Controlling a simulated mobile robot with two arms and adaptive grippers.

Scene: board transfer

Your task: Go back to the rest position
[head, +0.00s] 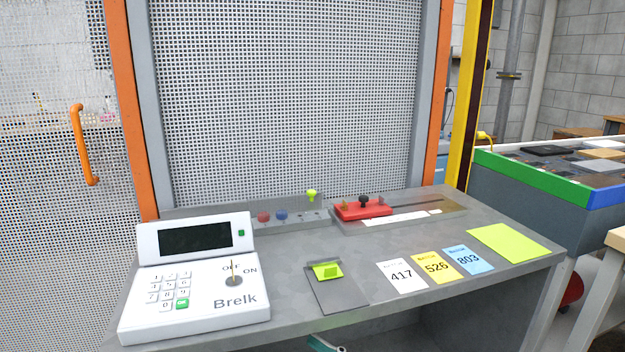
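Neither of my grippers can be made out in the head view. The grey worktable (440,300) stands in front of me. On its left sits a white Brelk keypad unit (190,300) with a dark blank screen and a switch marked OFF and ON. A grey plate with a lime-green block (326,270) lies near the table's middle. Cards marked 417 (401,286), 526 (437,276) and 803 (467,268) lie to its right. A blank lime-green sheet (508,243) lies at the right end.
A panel with red, blue and green knobs (290,222) and a red slider block (362,210) line the table's back edge. Behind stands a mesh panel (290,100) with orange posts. A bin with green and blue edges (530,205) stands at right. A small teal part (318,342) shows below the table's front edge.

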